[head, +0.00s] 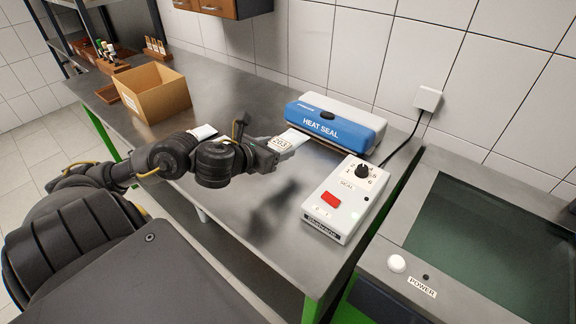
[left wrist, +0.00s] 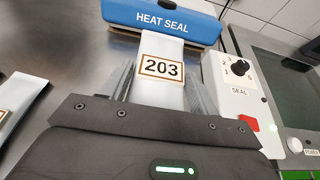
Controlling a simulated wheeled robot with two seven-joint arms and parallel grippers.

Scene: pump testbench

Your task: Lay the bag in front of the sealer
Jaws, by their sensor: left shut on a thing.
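My left gripper (head: 272,146) is shut on a white bag (head: 288,140) labelled 203. In the left wrist view the bag (left wrist: 160,84) lies between the fingers, and its far end reaches the front edge of the blue heat sealer (left wrist: 165,20). In the head view the sealer (head: 335,122) stands at the back of the steel table, just beyond the bag. I cannot tell whether the bag touches the table or the sealer. My right gripper is not in view.
A second white bag (head: 203,132) lies behind my left arm; it also shows in the left wrist view (left wrist: 20,102). A control box (head: 345,200) with dial and red switch stands right of the gripper. An open cardboard box (head: 152,94) stands at the left. The front middle table is clear.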

